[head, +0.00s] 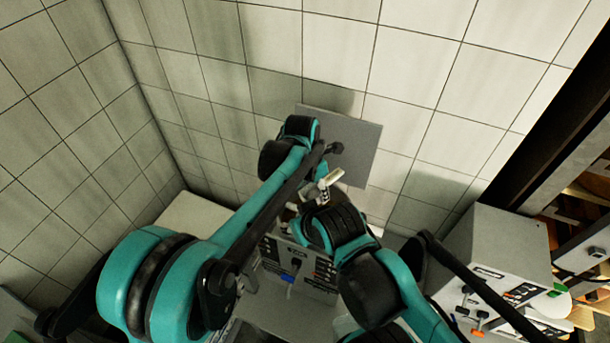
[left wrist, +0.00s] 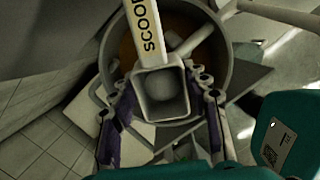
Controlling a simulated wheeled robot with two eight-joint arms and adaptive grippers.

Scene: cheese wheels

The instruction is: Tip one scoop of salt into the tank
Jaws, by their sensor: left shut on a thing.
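The pale scoop (left wrist: 165,92), its handle marked SCOOP, fills the middle of the left wrist view. Its square cup faces the camera, with a smooth grey rounded surface inside; I cannot tell whether that is salt. My left gripper (left wrist: 163,108) has its fingers on both sides of the cup and is shut on the scoop. Behind lies a round grey-rimmed vessel (left wrist: 228,70) with a brownish inside, probably the tank. In the head view my left gripper (head: 314,194) is small and partly hidden by my arms, beside a cream piece. My right gripper does not show.
A square grey panel (head: 352,140) stands by the tiled wall behind my left arm. A control box (head: 320,275) is below my arms. Another grey box with knobs (head: 500,262) is at the right, beside wooden shelves (head: 585,205). My two arms are close together.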

